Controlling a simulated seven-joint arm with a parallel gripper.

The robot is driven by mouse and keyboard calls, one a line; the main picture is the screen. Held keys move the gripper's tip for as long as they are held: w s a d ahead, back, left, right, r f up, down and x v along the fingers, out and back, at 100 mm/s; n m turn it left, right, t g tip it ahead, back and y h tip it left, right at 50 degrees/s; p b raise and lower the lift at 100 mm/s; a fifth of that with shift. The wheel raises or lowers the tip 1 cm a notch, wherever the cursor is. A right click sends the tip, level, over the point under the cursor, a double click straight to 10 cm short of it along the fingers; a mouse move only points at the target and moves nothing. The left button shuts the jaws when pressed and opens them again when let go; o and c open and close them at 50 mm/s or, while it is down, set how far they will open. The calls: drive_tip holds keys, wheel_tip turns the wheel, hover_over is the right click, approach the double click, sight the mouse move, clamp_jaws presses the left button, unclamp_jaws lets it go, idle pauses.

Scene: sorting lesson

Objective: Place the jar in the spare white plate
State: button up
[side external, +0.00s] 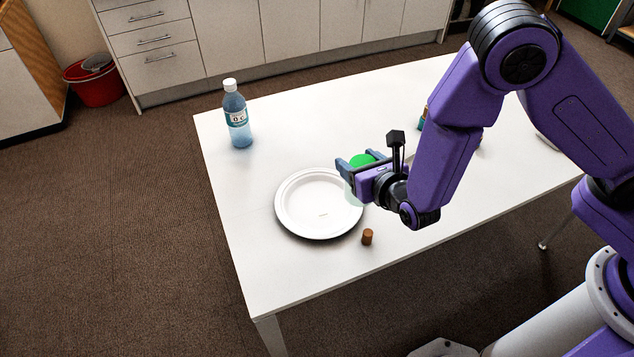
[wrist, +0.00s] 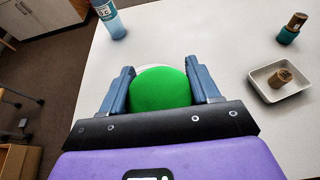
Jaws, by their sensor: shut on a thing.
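The jar has a green lid (side external: 361,160) and a pale, see-through body (side external: 353,190). My gripper (side external: 357,163) is shut on it, with one finger on each side. In the wrist view the green lid (wrist: 160,89) sits between the blue fingers and hides the jar's body. A round white plate (side external: 300,205) lies empty on the table, just left of the jar in the side view. The jar overlaps the plate's right rim there; I cannot tell its height above the table.
A blue bottle with a white cap (side external: 236,118) stands behind the plate. A small brown cork-like piece (side external: 367,237) is in front of it. The wrist view shows a square white dish (wrist: 280,95) holding a brown piece, and a teal-and-brown item (wrist: 291,30).

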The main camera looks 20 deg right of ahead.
drive_tip(key=shift+w+a+f, duration=0.9)
drive_tip(key=shift+w+f, duration=0.65)
drive_tip(key=shift+f, duration=0.35)
drive_tip(key=shift+w+a+f, duration=0.85)
drive_tip(key=shift+w+f, duration=0.7)
drive_tip(key=shift+f, duration=0.4)
drive_tip(key=shift+w+a+f, duration=0.9)
drive_tip(key=shift+w+f, duration=0.65)
drive_tip(key=shift+f, duration=0.35)
drive_tip(key=o, duration=1.5)
drive_tip(key=shift+f, duration=0.15)
drive_tip(key=v, duration=1.2)
drive_tip(key=shift+r, duration=0.2)
